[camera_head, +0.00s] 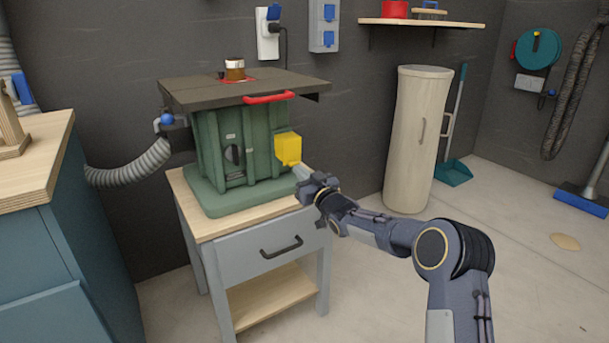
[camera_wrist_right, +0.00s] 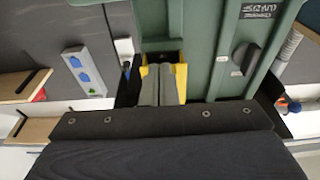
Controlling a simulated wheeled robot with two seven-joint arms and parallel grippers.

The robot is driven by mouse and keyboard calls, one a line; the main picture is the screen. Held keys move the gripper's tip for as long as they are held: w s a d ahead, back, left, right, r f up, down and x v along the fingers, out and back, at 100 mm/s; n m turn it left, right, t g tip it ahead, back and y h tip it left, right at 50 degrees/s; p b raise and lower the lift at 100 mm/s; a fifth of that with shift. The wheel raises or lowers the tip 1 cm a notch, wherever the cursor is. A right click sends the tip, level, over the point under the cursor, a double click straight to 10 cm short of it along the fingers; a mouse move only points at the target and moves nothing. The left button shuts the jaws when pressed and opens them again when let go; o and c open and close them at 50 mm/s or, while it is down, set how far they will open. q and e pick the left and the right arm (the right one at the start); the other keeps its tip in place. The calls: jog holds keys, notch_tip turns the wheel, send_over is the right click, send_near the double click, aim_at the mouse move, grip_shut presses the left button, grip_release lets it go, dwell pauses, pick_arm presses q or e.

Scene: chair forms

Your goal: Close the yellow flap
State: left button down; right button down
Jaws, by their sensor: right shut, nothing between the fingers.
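The yellow flap (camera_head: 288,147) is on the right side of the green machine (camera_head: 225,150) and stands out from its body. It also shows in the wrist view (camera_wrist_right: 181,82), with yellow on both sides of my fingers. A recess with a dark back (camera_wrist_right: 163,57) shows beside it in that view. My right gripper (camera_head: 301,171) is shut and empty, its tips just below and to the right of the flap. In the wrist view its grey fingers (camera_wrist_right: 159,85) cover the flap's middle. Whether they touch it I cannot tell. My left gripper is not in view.
The machine has a dark top (camera_head: 235,90) with a red handle (camera_head: 268,98). It stands on a grey cabinet with a wooden top (camera_head: 222,229). A beige bin (camera_head: 413,145) stands behind right. The floor right of the cabinet is largely clear.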

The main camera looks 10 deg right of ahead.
jog(key=s+d+r+m+g+h+p, duration=0.1)
jog(key=s+d+m+g+h, duration=0.3)
jog(key=s, duration=1)
jog(key=s+d+g+h, duration=0.2)
jog(key=s+d, duration=0.3)
jog(key=s, duration=1)
jog(key=s+a+f+m+g+y, duration=0.1)
jog(key=s+a+f+g, duration=0.15)
jog(key=s, duration=0.65)
jog(key=s+a+f+g+y, duration=0.1)
jog(key=s+f+g, duration=0.15)
jog(key=s, duration=0.65)
jog(key=s+a+f+m+g+y, duration=0.15)
jog(key=s+f, duration=0.25)
jog(key=s, duration=0.4)
notch_tip(320, 180, up, 36)
jog(key=p, duration=3.5)
jog(key=shift+a+n+g+p, duration=0.35)
jog(key=shift+a+n, duration=0.05)
jog(key=shift+n, duration=0.05)
jog(key=shift+s+f+h, duration=0.1)
jog(key=shift+h, duration=0.15)
